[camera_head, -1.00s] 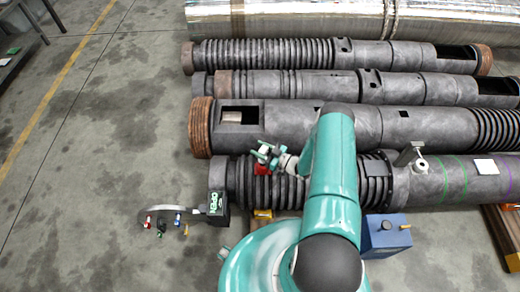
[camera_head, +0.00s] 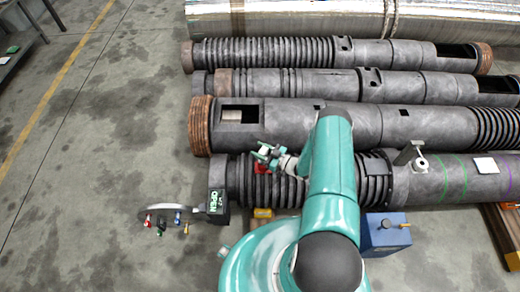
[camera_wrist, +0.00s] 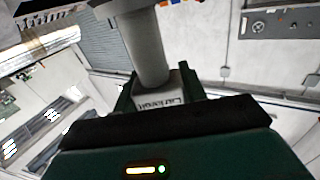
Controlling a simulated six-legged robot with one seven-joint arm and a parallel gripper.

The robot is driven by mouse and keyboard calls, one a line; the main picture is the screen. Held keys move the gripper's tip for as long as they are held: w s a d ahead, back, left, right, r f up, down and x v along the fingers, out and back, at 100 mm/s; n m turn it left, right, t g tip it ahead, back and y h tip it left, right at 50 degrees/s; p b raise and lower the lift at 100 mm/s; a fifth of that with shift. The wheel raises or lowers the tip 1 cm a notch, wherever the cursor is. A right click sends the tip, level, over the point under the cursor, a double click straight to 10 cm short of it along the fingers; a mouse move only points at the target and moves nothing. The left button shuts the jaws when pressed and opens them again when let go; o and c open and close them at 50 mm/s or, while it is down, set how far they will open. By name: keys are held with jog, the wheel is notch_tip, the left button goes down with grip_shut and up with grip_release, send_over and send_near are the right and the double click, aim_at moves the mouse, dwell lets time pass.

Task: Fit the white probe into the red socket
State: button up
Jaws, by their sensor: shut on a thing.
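My gripper (camera_head: 268,154) is above the left part of the front dark barrel. It is small in the head view, and its fingers are hard to make out there. In the wrist view my gripper (camera_wrist: 160,97) is shut on the white probe (camera_wrist: 146,45), a pale cylinder with a lettered block at its base. The probe extends up and out of the top of that view, so its far end is cut off. The red socket (camera_head: 262,169) shows as a small red patch on the barrel, just below my gripper and partly covered. I cannot tell whether probe and socket touch.
The front barrel (camera_head: 440,180) lies beside several other long dark barrels. A blue box (camera_head: 386,235) stands at its near side. A black sign reading OPEN (camera_head: 217,202) and a curved stand (camera_head: 165,210) with coloured pieces are at the left.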

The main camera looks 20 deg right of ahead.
jog(key=shift+f, duration=1.05)
jog(key=o, duration=1.1)
jog(key=v, duration=1.3)
jog(key=shift+s+d, duration=0.3)
jog(key=shift+s, duration=0.1)
